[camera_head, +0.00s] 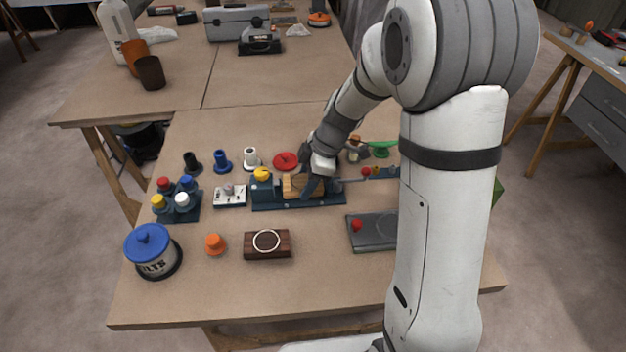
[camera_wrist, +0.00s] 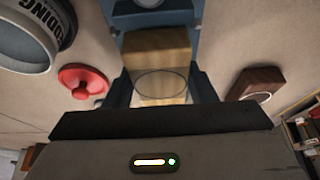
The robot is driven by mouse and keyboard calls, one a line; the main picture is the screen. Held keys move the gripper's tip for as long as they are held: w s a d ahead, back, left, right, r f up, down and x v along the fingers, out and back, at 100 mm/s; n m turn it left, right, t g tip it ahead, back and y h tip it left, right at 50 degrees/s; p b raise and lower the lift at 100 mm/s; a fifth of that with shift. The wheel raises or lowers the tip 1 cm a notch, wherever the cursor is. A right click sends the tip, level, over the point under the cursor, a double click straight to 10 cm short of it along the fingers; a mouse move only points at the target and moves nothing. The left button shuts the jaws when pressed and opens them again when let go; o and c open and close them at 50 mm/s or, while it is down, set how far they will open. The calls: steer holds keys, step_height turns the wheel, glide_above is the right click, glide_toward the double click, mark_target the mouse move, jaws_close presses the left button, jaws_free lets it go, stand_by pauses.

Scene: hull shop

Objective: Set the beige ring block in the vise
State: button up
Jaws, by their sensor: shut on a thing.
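The beige ring block (camera_head: 292,186), pale wood with a thin dark ring on its face, is at the vise (camera_head: 265,201), between my fingers. In the wrist view the block (camera_wrist: 158,48) lies between the two dark fingers, and blue vise parts (camera_wrist: 150,18) show beyond it. My gripper (camera_head: 305,184) is shut on the block and reaches down from the upper right. The vise has a dark blue base and a yellow-topped part at its left end. I cannot tell whether the block touches the vise bed; my fingers hide part of it.
A dark brown block with a white ring (camera_head: 267,252) lies in front of the vise. A white switch box (camera_head: 230,196) is close on the left, and a red knobbed lid (camera_head: 286,160) is behind. A grey plate (camera_head: 372,234) is at front right. The front table edge is clear.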

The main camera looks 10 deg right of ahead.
steer(key=shift+f+b, duration=0.6)
steer(key=shift+b, duration=0.1)
steer(key=o, duration=0.7)
steer(key=shift+o, duration=0.2)
steer(key=p+v, duration=0.4)
steer(key=v, duration=0.7)
stand_by(0.5)
steer(key=s+d+r+m+t+h+p, duration=0.1)
steer(key=s+d+r+m, duration=0.1)
steer(key=s+m, duration=0.4)
steer(key=s+d+r+m+h+p, duration=0.2)
steer(key=s+r+m, duration=0.3)
steer(key=s+m, duration=0.1)
steer(key=s+d+r+m+t+h+p, duration=0.1)
steer(key=s+d+r+m+p, duration=0.1)
steer(key=s+m, duration=0.4)
steer(key=shift+s+d+r+t, duration=0.3)
steer(key=shift+s+d+r, duration=0.1)
steer(key=shift+s+r, duration=0.4)
